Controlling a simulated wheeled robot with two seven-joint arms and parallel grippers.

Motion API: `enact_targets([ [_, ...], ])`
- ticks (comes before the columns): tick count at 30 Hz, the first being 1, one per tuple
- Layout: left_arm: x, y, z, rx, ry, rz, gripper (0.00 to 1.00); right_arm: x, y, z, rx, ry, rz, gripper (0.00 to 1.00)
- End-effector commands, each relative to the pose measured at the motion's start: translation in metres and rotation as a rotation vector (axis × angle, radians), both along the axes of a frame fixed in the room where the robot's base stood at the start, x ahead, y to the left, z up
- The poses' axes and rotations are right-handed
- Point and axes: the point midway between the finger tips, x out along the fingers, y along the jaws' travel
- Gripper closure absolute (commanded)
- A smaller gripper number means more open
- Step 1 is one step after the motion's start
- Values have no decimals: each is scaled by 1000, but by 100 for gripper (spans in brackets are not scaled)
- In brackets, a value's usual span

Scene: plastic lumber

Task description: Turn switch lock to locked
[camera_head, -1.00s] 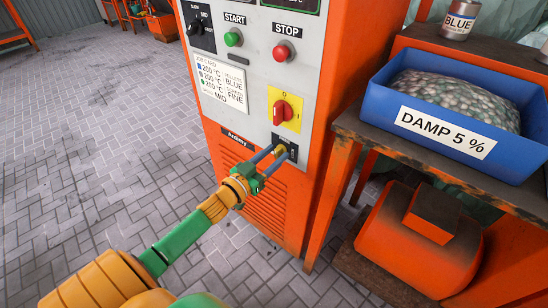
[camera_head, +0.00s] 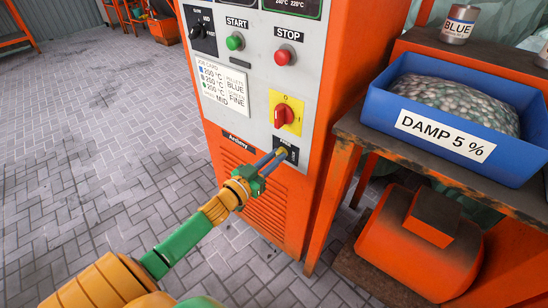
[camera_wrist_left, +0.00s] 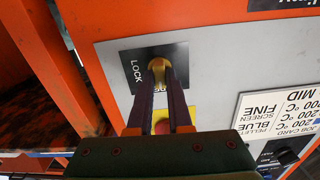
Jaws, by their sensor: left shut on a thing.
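The switch lock is on a black plate (camera_head: 286,149) low on the grey panel of the orange machine. In the left wrist view the plate (camera_wrist_left: 137,66) reads "LOCK", with its other lettering partly hidden by the fingers. A yellow, brass-like piece (camera_wrist_left: 157,68) sticks out of the plate between my fingertips. My left gripper (camera_head: 277,156) reaches the plate from the lower left, its two long fingers shut on that piece. It shows from behind in the left wrist view (camera_wrist_left: 159,78). The lock's exact turn angle is hard to tell. My right gripper is not in view.
Just above the lock is a red rotary switch (camera_head: 284,114) on a yellow plate. Higher are the green start button (camera_head: 235,42) and red stop button (camera_head: 285,55). At right, a blue bin (camera_head: 385,101) of pellets stands on a bench. The paved floor at left is clear.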

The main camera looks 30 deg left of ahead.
Motion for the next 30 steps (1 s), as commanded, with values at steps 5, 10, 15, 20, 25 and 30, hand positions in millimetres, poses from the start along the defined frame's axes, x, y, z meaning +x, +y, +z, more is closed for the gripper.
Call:
enact_targets([
  [5, 1, 0, 3, 99, -11, 2, 100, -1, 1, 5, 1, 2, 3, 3],
  [10, 0, 0, 3, 248, -24, 2, 100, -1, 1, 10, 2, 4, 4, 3],
  [15, 1, -1, 3, 411, -37, 3, 100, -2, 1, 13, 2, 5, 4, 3],
  [20, 1, -1, 2, 563, -50, 4, 100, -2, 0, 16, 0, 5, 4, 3],
  [25, 1, -1, 2, 725, -62, 5, 100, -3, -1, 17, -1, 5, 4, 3],
  [30, 1, -2, 2, 886, -75, 6, 100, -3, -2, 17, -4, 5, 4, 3],
])
